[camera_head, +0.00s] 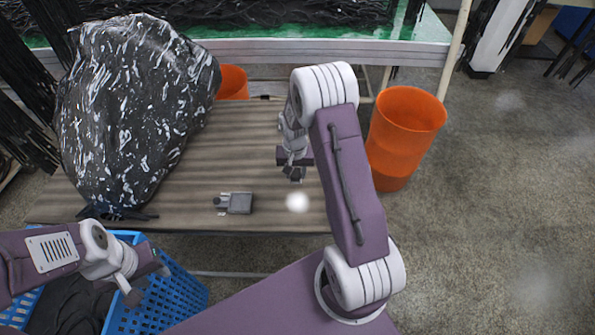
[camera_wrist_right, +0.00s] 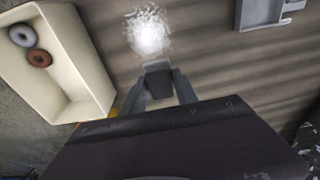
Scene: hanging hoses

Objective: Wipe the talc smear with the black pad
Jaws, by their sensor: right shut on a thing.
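The talc smear (camera_head: 297,202) is a small white fuzzy patch on the brown ridged tabletop (camera_head: 240,140), near its front edge. It also shows in the right wrist view (camera_wrist_right: 150,33), just beyond my fingertips. My right gripper (camera_head: 294,172) is shut on the black pad (camera_wrist_right: 157,80), a small dark block between its fingers. In the right wrist view the pad appears just short of the smear; its height above the tabletop is hard to judge. My left gripper (camera_head: 146,280) hangs at the blue crate, and its finger gap is unclear.
A grey device (camera_head: 238,203) lies left of the smear. A cream tray (camera_wrist_right: 82,58) with two rings shows in the right wrist view. A large black-and-white lump (camera_head: 130,110) fills the table's left. An orange bin (camera_head: 403,135) and blue crate (camera_head: 160,300) flank the table.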

